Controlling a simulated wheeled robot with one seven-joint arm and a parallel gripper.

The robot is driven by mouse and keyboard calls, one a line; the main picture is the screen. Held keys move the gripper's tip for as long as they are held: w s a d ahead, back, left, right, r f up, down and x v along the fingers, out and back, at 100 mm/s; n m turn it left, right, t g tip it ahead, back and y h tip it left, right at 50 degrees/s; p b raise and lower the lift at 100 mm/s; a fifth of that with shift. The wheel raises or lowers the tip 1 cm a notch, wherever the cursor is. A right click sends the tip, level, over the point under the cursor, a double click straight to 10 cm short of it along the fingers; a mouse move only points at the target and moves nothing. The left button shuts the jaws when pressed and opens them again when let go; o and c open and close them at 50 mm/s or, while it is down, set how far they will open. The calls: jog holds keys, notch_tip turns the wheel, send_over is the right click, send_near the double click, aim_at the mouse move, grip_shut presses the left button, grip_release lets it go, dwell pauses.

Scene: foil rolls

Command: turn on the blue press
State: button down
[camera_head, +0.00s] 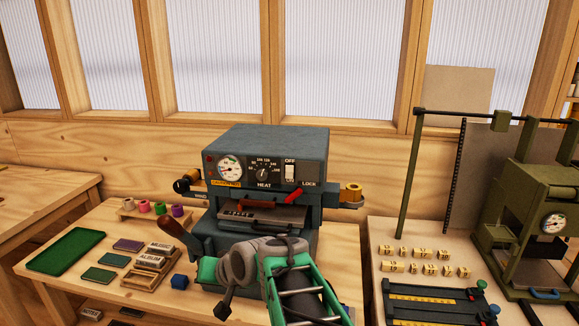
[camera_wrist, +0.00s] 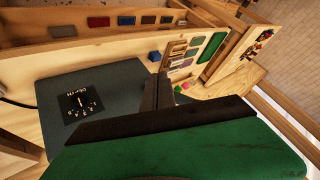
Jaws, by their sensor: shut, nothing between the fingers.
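The blue press (camera_head: 265,143) is a dark blue-grey machine on the table in the head view. Its front panel carries a round gauge (camera_head: 230,171), a HEAT knob (camera_head: 263,173) and a white switch (camera_head: 290,173) under the word OFF. A red lever (camera_head: 294,196) sits by the word LOCK. My gripper (camera_wrist: 154,93) has its dark fingers together and empty in the wrist view. They are over or beside a blue-grey surface (camera_wrist: 95,75) with a black numbered dial (camera_wrist: 81,102). In the head view my arm hides the press's lower front, and the fingertips are hard to make out.
A blue block (camera_head: 179,282), stamp blocks (camera_head: 152,262) and a green tray (camera_head: 66,252) lie left of the press. Several coloured rolls (camera_head: 160,208) stand behind them. A green machine (camera_head: 530,215) and brass-coloured pieces (camera_head: 422,268) are on the right table.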

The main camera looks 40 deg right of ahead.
aim_at(289, 172)
jog(key=d+r+m+t+h+p, duration=0.2)
jog(key=d+r+m+t, duration=0.2)
jog(key=d+r, duration=0.5)
jog(key=s+d+r+m+t+h+p, duration=0.1)
jog(key=d+r+m+t, duration=0.3)
jog(key=d+r, duration=0.5)
jog(key=d+m+h+p, duration=0.1)
jog(key=d+m, duration=0.1)
jog(key=d, duration=0.2)
jog(key=shift+d+r, duration=0.15)
jog(key=shift+d, duration=0.05)
jog(key=w+d+f+b, duration=0.1)
jog(key=w+d+f, duration=0.2)
jog(key=w+d, duration=0.2)
jog(key=shift+d+f, duration=0.15)
jog(key=shift+d, duration=0.6)
jog(key=shift+w+d+f, duration=0.15)
jog(key=shift+w+d, duration=0.05)
jog(key=shift+d, duration=0.1)
